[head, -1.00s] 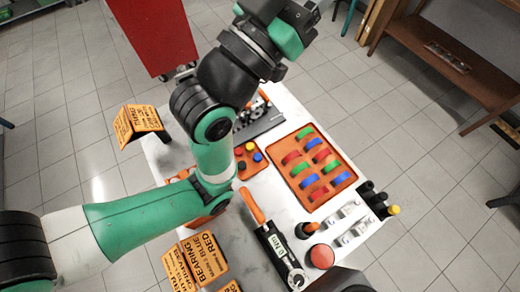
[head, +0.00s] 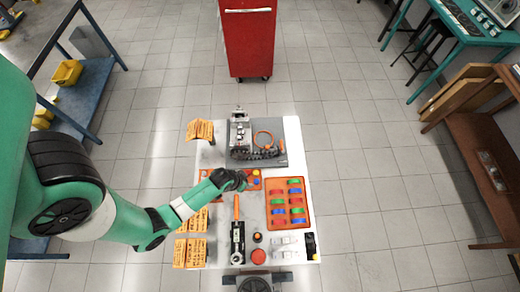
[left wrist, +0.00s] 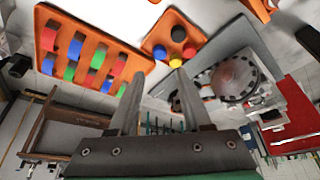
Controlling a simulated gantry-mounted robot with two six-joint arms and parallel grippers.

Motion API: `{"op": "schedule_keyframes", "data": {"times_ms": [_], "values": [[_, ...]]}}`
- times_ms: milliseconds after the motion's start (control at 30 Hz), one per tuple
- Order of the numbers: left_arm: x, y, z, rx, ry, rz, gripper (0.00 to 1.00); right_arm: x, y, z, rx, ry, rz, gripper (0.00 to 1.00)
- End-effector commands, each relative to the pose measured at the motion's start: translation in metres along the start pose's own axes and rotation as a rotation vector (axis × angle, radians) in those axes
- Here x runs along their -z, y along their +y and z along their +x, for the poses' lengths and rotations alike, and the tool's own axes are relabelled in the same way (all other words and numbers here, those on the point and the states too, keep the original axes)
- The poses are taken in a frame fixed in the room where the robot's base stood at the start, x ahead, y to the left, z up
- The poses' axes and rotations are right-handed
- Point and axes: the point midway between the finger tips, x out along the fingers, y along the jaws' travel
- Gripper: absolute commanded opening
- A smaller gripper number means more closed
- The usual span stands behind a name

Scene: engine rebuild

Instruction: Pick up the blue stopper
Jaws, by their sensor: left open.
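The blue stopper (head: 257,182) sits in a small orange holder beside a yellow stopper (head: 256,172). My right gripper is not in view.
An orange tray (head: 274,204) of red, green and blue rings lies right of the holder. An engine block (head: 240,135) on a grey plate stands behind. A torque wrench (head: 238,235), a red button (head: 258,257) and orange label cards (head: 190,252) lie towards the front.

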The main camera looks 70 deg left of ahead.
Motion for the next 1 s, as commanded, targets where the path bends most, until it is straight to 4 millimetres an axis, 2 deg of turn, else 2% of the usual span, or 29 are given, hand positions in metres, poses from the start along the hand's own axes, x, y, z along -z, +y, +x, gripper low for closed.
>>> {"op": "schedule_keyframes", "data": {"times_ms": [167,400,633,833,1000], "values": [[-0.001,0.0,0.02,0.0,0.003,0.001,0.49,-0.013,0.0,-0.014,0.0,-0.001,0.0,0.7],[0.0,0.001,0.064,-0.001,0.006,0.002,0.49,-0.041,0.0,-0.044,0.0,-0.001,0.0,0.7],[0.003,0.001,0.069,-0.001,0.005,0.002,0.49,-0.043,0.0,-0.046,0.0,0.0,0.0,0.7],[0.006,0.004,0.104,-0.001,0.004,0.004,0.49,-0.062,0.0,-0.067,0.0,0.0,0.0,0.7],[0.007,0.004,0.118,-0.001,0.005,0.003,0.49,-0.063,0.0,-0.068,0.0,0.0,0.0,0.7]]}}
